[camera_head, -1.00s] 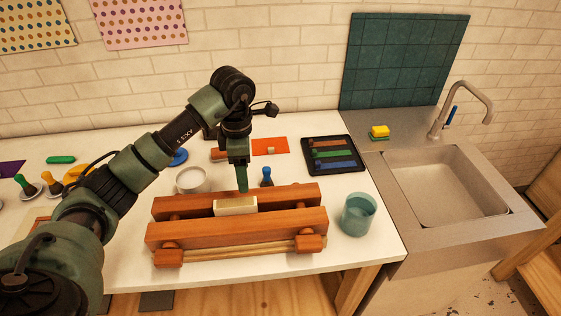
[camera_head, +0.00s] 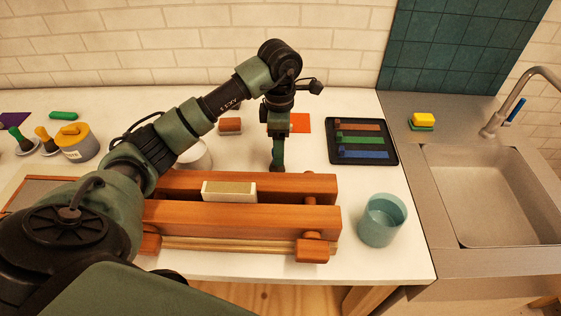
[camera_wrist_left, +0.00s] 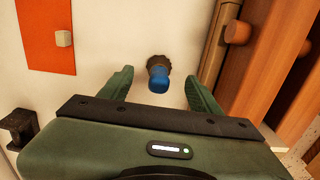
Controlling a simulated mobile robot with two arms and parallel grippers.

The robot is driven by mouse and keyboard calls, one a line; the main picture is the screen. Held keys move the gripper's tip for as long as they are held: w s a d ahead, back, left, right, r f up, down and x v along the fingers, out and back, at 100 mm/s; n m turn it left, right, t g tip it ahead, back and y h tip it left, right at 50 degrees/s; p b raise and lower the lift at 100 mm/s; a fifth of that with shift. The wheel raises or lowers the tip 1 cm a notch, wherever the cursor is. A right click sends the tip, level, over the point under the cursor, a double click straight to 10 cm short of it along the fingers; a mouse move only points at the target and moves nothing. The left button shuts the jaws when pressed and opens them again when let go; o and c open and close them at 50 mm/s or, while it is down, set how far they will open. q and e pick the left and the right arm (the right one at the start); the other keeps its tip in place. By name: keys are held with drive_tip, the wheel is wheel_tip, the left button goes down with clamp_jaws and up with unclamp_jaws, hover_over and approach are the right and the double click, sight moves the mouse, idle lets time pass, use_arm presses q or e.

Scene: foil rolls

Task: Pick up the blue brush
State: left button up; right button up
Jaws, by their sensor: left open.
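The blue brush (camera_wrist_left: 158,80) stands on the white table in the left wrist view, its blue handle end toward the camera and dark bristles around the base. In the head view it is hidden behind my left gripper. My left gripper (camera_head: 278,163) points down just behind the wooden vise. In the left wrist view its two fingers are apart, one on each side of the brush, with clear gaps and no visible contact. My right gripper is not in view.
The wooden vise (camera_head: 240,219) holding a pale block (camera_head: 229,196) stands close in front of my left gripper. A teal cup (camera_head: 382,220) stands to its right. A black tray (camera_head: 362,155) with coloured bars and an orange sheet (camera_head: 300,123) lie behind. The sink (camera_head: 480,195) is at right.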

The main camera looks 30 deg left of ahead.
use_arm(q)
drive_tip(key=shift+s+f+p, duration=0.2)
drive_tip(key=shift+f+p, duration=0.15)
drive_tip(key=shift+f, duration=0.5)
drive_tip(key=f, duration=0.1)
drive_tip(key=f+p, duration=0.1)
drive_tip(key=f, duration=0.1)
drive_tip(key=f+p, duration=0.1)
drive_tip(key=shift+a+f, duration=0.25)
drive_tip(key=shift+a, duration=0.1)
drive_tip(key=shift+f, duration=0.25)
clamp_jaws()
